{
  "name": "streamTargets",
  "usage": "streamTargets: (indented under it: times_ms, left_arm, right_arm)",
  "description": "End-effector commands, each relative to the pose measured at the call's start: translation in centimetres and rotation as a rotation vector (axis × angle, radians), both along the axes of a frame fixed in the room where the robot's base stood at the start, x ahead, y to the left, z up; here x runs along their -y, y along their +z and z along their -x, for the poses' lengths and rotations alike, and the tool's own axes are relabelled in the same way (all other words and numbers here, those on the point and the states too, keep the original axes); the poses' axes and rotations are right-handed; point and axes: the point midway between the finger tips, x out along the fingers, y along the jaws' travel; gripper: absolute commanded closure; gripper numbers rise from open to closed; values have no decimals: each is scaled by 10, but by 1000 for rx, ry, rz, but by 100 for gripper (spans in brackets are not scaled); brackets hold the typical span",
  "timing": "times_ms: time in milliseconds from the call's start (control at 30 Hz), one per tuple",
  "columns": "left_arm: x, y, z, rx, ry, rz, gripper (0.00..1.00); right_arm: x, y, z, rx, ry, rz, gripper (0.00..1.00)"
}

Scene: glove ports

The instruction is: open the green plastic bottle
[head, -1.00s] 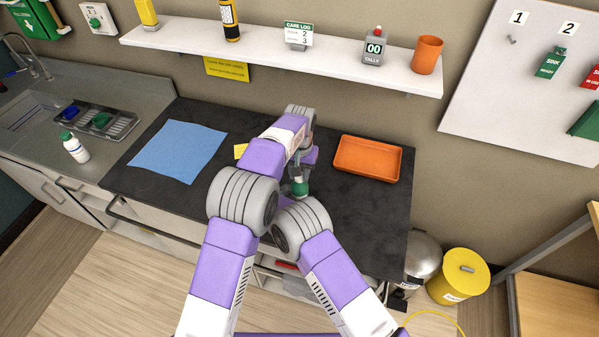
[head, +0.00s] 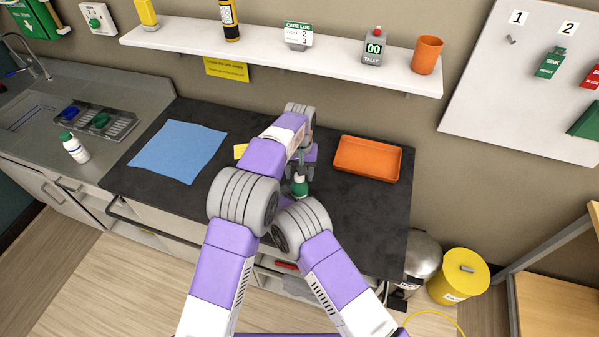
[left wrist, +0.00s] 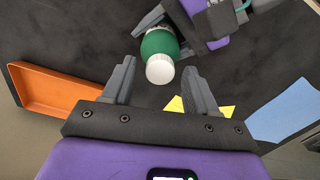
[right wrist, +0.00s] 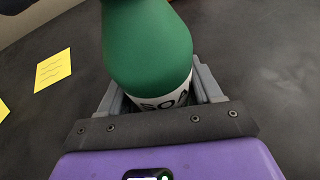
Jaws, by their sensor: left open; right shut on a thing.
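The green plastic bottle (head: 299,189) stands upright near the middle of the dark counter. In the left wrist view its green shoulder (left wrist: 159,43) and white cap (left wrist: 160,70) show, with the cap still on. My left gripper (head: 302,158) is over the bottle from above. In the left wrist view its open fingers (left wrist: 158,72) lie on either side of the cap, apart from it. My right gripper (right wrist: 155,90) is shut on the bottle's body at the white label band. In the head view the right gripper is mostly hidden behind my arms.
An orange tray (head: 367,174) lies to the right and a blue cloth (head: 178,151) to the left. A yellow note (head: 240,151) lies behind my left arm. A white bottle with a green cap (head: 75,148) stands by the sink. A shelf (head: 270,54) runs above the counter.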

Motion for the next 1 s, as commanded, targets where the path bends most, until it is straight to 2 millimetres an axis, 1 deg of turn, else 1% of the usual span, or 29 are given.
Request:
streamTargets:
  times_ms: [100,200,300,367,467,567,800,900,1000]
  left_arm:
    - [1,18,-1,6,0,3,42]
    - [0,31,-1,6,0,2,42]
    - [0,38,0,3,0,0,42]
    - [0,40,0,3,-1,0,46]
    - [0,43,0,2,-30,0,46]
    - [0,48,-1,3,-118,0,46]
    - [0,67,-1,3,-433,2,46]
    - [0,72,-1,3,-527,1,46]
    - [0,73,0,1,-581,1,46]
  right_arm:
    - [0,0,0,0,0,0,100]
    - [0,0,0,0,0,0,100]
    - [0,0,0,0,0,0,100]
    - [0,0,0,0,0,0,100]
    - [0,0,0,0,0,0,100]
    - [0,0,0,0,0,0,100]
    - [0,0,0,0,0,0,100]
    - [0,0,0,0,0,0,100]
    - [0,0,0,0,0,0,100]
